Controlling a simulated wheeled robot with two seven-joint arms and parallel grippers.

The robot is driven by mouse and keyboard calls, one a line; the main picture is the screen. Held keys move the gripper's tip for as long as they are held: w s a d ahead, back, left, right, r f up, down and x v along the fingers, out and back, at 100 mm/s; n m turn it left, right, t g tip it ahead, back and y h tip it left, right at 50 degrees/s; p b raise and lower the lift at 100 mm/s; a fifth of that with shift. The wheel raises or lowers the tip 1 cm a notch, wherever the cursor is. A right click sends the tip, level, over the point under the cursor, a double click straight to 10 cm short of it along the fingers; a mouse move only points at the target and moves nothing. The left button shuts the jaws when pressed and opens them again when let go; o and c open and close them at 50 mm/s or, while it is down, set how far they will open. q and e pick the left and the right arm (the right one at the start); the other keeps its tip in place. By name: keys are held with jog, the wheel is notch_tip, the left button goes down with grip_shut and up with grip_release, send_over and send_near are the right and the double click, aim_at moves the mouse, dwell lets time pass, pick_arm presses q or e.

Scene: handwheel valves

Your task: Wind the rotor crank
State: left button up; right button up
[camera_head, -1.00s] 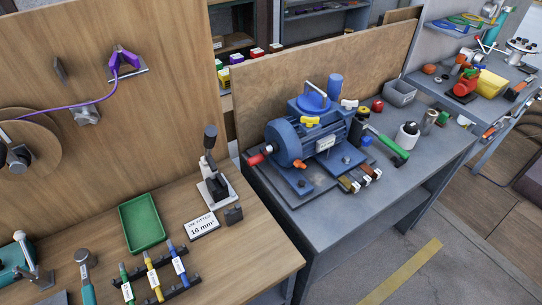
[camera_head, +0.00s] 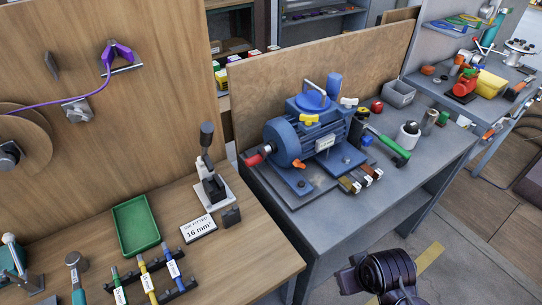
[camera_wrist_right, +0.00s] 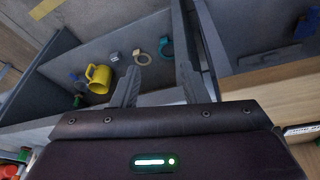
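The blue motor (camera_head: 312,128) stands on the grey bench in the middle of the head view. A crank with a red handle (camera_head: 258,155) sticks out from the left end of the motor, beside its round blue end face (camera_head: 283,142). My right arm shows at the bottom right of the head view, in front of the bench, with its gripper out of frame. In the right wrist view my right gripper (camera_wrist_right: 159,75) has its two fingers spread apart with nothing held between them. The crank does not show in that view. My left gripper is not in view.
The wooden bench holds a green tray (camera_head: 136,224), a lever tool (camera_head: 211,180) and a sign (camera_head: 198,229). A green-handled tool (camera_head: 390,146) lies right of the motor. The wrist view shows a yellow mug (camera_wrist_right: 99,78) and rings on a lower surface.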

jog(key=w+a+r+n+t, duration=0.1)
jog(key=w+a+r+n, duration=0.1)
jog(key=w+a+n, duration=0.55)
jog(key=w+a+r+n, duration=0.2)
jog(key=w+a+n, duration=0.2)
jog(key=w+a, duration=0.55)
jog(key=n+t+h, duration=0.2)
jog(key=n, duration=0.7)
send_near(264, 152)
jog(key=x, duration=0.4)
jog(key=shift+x, duration=3.65)
jog(key=shift+c, duration=0.4)
grip_shut()
jog(key=shift+y, duration=0.3)
